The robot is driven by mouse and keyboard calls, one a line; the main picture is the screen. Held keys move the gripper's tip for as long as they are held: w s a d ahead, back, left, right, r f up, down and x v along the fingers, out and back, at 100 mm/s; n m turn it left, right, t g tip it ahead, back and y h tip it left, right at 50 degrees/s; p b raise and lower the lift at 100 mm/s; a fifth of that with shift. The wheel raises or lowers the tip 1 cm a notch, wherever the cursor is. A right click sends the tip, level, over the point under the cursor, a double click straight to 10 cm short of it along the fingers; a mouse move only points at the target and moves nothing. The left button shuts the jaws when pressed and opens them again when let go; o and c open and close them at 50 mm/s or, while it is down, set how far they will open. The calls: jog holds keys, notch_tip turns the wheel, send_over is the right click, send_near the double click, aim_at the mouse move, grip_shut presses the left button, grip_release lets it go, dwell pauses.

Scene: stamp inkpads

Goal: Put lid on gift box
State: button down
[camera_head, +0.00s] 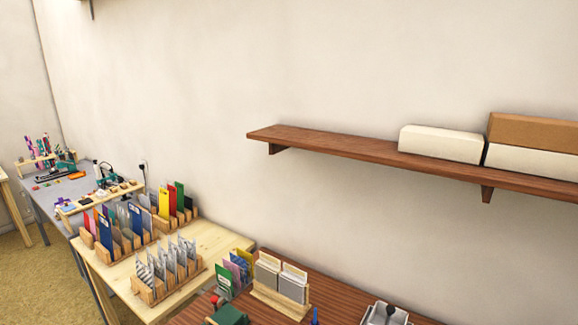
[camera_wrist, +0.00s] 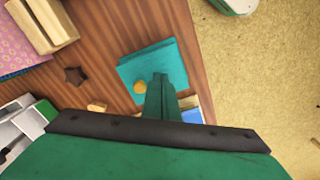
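In the wrist view, a flat teal square piece (camera_wrist: 150,64) lies on the brown wooden table, with a small round yellowish spot on it. I cannot tell whether it is the gift box or its lid. My gripper (camera_wrist: 160,78) shows as narrow green fingers set close together over the lower right part of this piece. Nothing shows between the fingertips. The fingers hide part of the teal piece. My gripper is not in the head view. A dark green object (camera_head: 228,315) is cut off at the bottom edge of the head view.
In the wrist view, a brown star-shaped piece (camera_wrist: 75,76), wooden blocks (camera_wrist: 42,25) and a blue item (camera_wrist: 192,116) lie near the teal piece. The table edge is to the right. In the head view, card racks (camera_head: 168,270) crowd the tables; boxes (camera_head: 440,144) stand on a wall shelf (camera_head: 340,146).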

jog(key=shift+f, duration=0.55)
dwell(0.8)
jog(key=shift+r, duration=0.1)
notch_tip(320, 180, up, 7)
dwell(0.9)
